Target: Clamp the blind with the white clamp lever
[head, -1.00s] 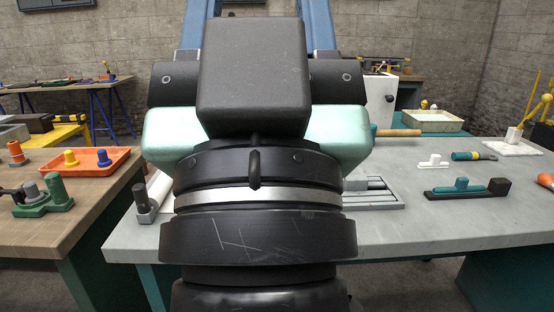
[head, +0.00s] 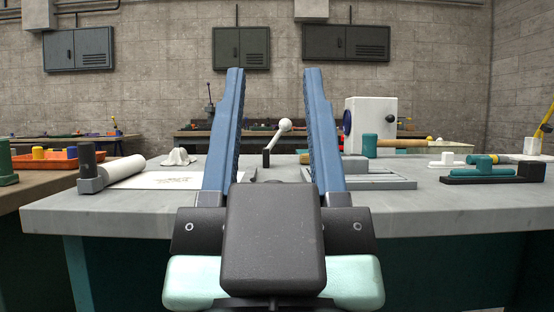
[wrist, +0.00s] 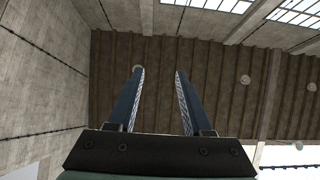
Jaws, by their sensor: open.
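A white lever with a ball end (head: 283,127) leans up to the right from a black post (head: 266,158) on the grey bench. It shows between my fingers in the head view, beyond them. A white roll (head: 123,171) with a grey and black end holder lies at the bench's left. A flat white sheet (head: 165,181) with faint marks lies beside it; I cannot tell which is the blind. My gripper (head: 275,72) is open and empty, its blue fingers pointing up. In the wrist view my gripper (wrist: 158,72) shows only wall and roof between the fingers.
The grey bench (head: 130,211) has a flat grey slotted fixture (head: 375,183) right of my fingers. A white box (head: 372,120) and teal post (head: 369,146) stand behind it. A teal and black tool (head: 490,173) lies at right. A white bracket (head: 179,157) sits at left.

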